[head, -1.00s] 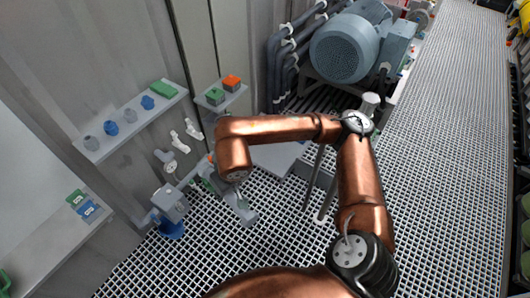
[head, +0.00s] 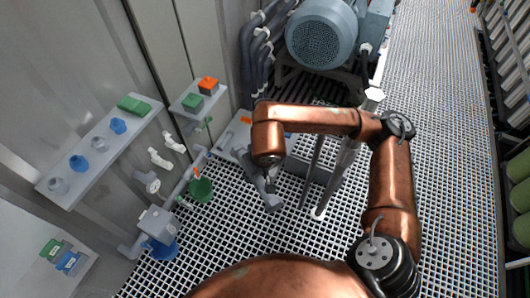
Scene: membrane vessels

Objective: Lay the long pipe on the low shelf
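A long pale pipe (head: 345,160) with a white hexagonal end stands tilted on the grating behind my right arm. A thinner grey rod (head: 312,170) is beside it. I cannot tell which one the task means. My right gripper (head: 270,198) hangs down left of both, apart from them, above the grating. Its finger gap is too small to make out. My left gripper is not in view. A narrow wall shelf (head: 85,165) is at the left. A lower pale surface (head: 30,285) lies at bottom left; I cannot tell which is the low shelf.
A blue motor (head: 322,32) stands at the back. A green funnel-like cup (head: 201,190) and a grey-blue pump (head: 158,228) are left of my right gripper. A small shelf (head: 200,98) holds green and orange blocks. Open grating (head: 445,150) lies at the right.

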